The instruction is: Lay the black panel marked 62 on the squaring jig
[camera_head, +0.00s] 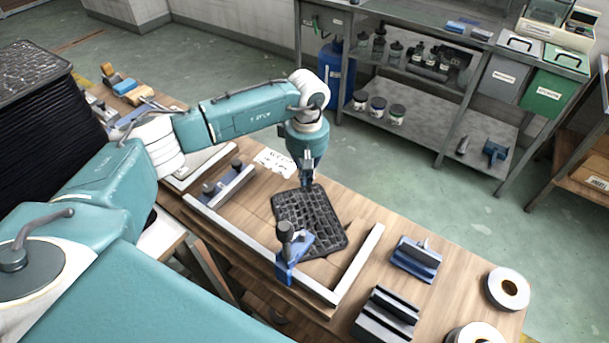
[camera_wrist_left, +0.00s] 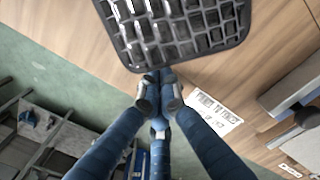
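The black panel (camera_head: 322,218), a rounded slab with a raised grid, is over the squaring jig. It also fills the top of the left wrist view (camera_wrist_left: 180,30); no number is readable on it. My left gripper (camera_head: 307,183) is at its far edge. In the left wrist view its fingers (camera_wrist_left: 157,82) are closed together on that edge. The squaring jig has pale rails (camera_head: 358,264) meeting in a near corner and a blue clamp (camera_head: 284,266) in front of the panel. A dark patch beside the panel looks like its shadow; contact with the jig is unclear. My right gripper is not in view.
A tall stack of black panels (camera_head: 40,120) stands at the left. A blue fixture (camera_head: 415,258), a grey block (camera_head: 385,318) and tape rolls (camera_head: 507,289) lie right of the jig. A paper sheet (camera_head: 274,163) lies behind it. Shelving (camera_head: 440,110) stands across the floor.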

